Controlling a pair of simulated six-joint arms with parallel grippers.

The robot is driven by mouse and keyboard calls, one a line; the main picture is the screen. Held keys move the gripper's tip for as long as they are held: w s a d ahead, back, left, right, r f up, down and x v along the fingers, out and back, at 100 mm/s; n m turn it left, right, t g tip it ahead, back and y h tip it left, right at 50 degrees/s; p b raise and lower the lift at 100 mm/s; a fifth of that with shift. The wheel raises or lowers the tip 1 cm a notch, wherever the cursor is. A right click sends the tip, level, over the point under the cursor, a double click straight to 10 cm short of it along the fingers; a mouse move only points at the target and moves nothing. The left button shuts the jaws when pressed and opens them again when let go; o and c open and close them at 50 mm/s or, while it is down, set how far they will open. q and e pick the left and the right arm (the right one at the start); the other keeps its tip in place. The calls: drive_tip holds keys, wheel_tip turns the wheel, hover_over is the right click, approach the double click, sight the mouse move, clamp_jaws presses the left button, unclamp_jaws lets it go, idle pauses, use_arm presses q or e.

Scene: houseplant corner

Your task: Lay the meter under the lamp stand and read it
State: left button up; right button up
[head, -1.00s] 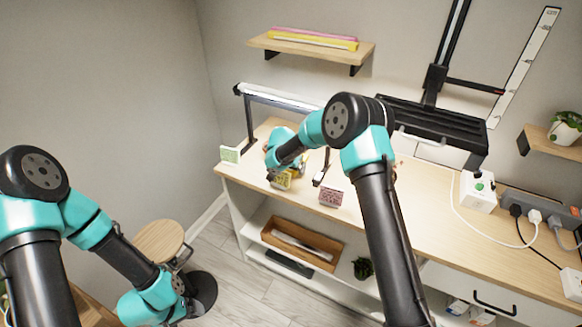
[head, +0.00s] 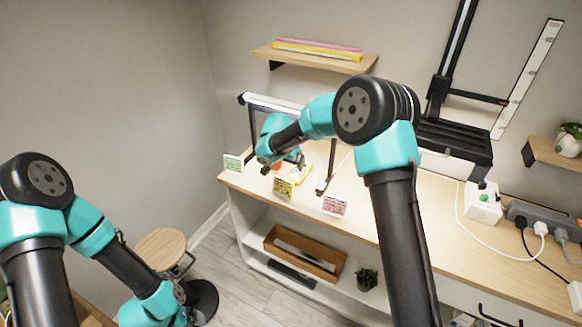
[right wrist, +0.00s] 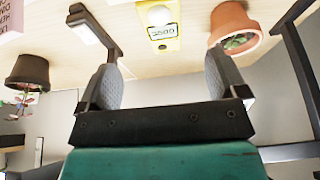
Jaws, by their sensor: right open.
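The meter is a yellow block with a small display and a white dome. It lies on the wooden top just past my right fingertips in the right wrist view (right wrist: 163,32). In the head view a bit of yellow beside the gripper seems to be it, partly hidden. My right gripper (right wrist: 160,80) is open, with nothing between its fingers; it is also in the head view (head: 285,162). The lamp stand (head: 272,103), a pale bar on dark legs, stands around and behind that gripper. My left arm ends low in the head view and its gripper is not visible.
A terracotta pot (right wrist: 234,24) stands close beside the meter; a dark pot (right wrist: 27,72) is on the other side. Green (head: 233,163), yellow (head: 283,188) and pink (head: 335,206) cards line the front edge.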

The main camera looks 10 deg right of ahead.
drive_tip(key=shift+s+r, duration=0.1)
drive_tip(key=shift+r, duration=0.25)
drive_tip(key=shift+a, duration=0.15)
idle(0.3)
